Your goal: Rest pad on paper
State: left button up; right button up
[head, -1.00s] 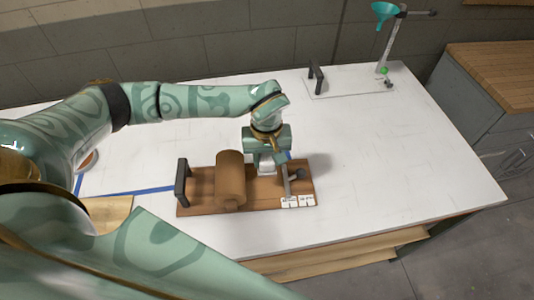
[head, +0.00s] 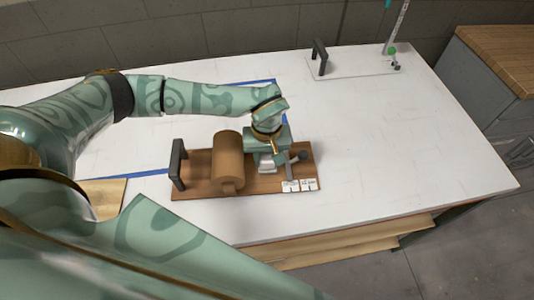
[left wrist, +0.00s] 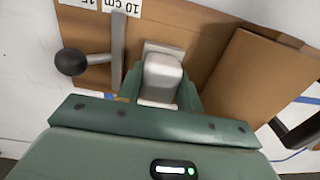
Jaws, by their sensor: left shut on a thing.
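The pad (left wrist: 163,77), a light grey block with rounded edges, is between the fingers of my left gripper (head: 268,160), which is shut on it. The pad also shows in the head view (head: 267,165), partly hidden by the gripper. It is over the wooden board, between the brown paper roll (head: 228,157) and the metal bar (head: 289,168). The roll also shows in the left wrist view (left wrist: 258,80), to the right of the pad. I cannot tell whether the pad touches the paper or board beneath. My right gripper is not in view.
The wooden board (head: 200,186) has a black handle (head: 177,163) at its left end. A black knob (left wrist: 71,62) and white length labels (head: 300,185) are near the bar. A clear plate with a black handle (head: 319,58) stands at the back. The table's right side is clear.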

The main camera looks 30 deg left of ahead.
pick_arm(q)
jog(key=shift+f, duration=0.5)
dwell(0.4)
jog(key=o, duration=0.9)
jog(key=shift+o, duration=0.2)
jog(key=shift+r, duration=0.1)
notch_tip(320, 180, up, 16)
jog(key=p, duration=0.1)
